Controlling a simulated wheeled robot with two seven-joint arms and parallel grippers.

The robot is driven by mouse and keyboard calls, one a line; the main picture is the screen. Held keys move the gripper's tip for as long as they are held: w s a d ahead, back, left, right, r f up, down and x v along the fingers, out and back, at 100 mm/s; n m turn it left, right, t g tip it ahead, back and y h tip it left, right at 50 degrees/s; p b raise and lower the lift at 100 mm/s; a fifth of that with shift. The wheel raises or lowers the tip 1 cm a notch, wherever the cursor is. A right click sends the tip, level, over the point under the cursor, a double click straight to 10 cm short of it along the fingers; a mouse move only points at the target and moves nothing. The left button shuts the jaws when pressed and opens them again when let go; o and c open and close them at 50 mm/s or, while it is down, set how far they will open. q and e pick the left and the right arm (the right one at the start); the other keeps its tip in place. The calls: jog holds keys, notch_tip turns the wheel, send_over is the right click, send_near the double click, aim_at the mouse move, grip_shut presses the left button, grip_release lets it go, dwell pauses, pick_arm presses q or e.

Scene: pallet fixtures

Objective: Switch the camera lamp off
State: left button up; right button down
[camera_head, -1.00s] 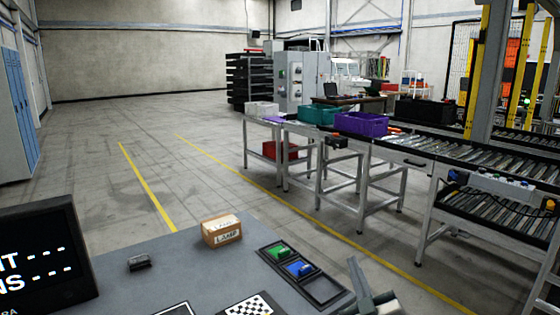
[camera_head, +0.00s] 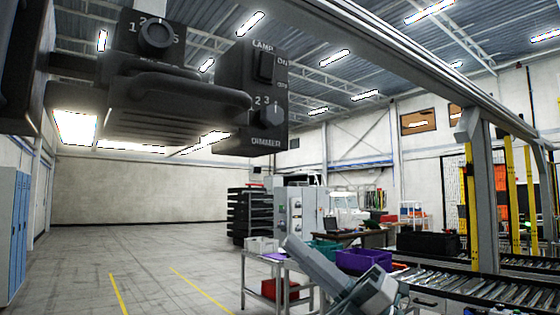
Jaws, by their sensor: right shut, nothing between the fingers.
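The dark camera lamp control box (camera_head: 252,97) hangs overhead at the upper middle. It carries the label LAMP, a black rocker switch (camera_head: 266,66) between ON above and OFF below, and a dimmer knob (camera_head: 270,114) under it. Which way the rocker is tipped is too small to tell. Bright lit panels (camera_head: 75,128) show under the overhead housing. My right gripper (camera_head: 347,285) is raised at the lower middle, below and to the right of the box, apart from it. It is shut and empty. My left gripper is not in view.
Another dark unit with a numbered knob (camera_head: 154,35) and a black handle bar (camera_head: 180,92) hang left of the box. A grey overhead rail (camera_head: 370,60) runs to the right. A roller conveyor (camera_head: 480,285) with a purple bin (camera_head: 362,260) stands behind my right gripper.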

jog(key=s+a+r+n+g+h, duration=0.1)
jog(key=s+a+r+n+h, duration=0.1)
jog(key=s+r+n+h, duration=0.3)
jog(key=s+a+r+n+h, duration=0.1)
jog(key=s+a+r+n, duration=0.15)
jog(key=r, duration=0.55)
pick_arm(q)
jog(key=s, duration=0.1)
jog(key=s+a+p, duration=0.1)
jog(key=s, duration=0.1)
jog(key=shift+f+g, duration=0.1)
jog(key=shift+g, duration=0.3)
pick_arm(e)
jog(key=s+d+r+m+t+h, duration=0.1)
jog(key=s+d+r+t+h, duration=0.1)
jog(key=r, duration=0.3)
jog(key=s+d+r+m+t+h, duration=0.1)
jog(key=s+d+r+t+h, duration=0.1)
jog(key=d+r+t+h, duration=0.1)
jog(key=s+d+r+m+t+h, duration=0.1)
jog(key=d+r+t, duration=0.3)
jog(key=r, duration=0.5)
jog(key=shift+s+r+t+h, duration=0.25)
jog(key=shift+s+t+h, duration=0.35)
jog(key=shift+t, duration=0.5)
jog(key=shift+w, duration=0.2)
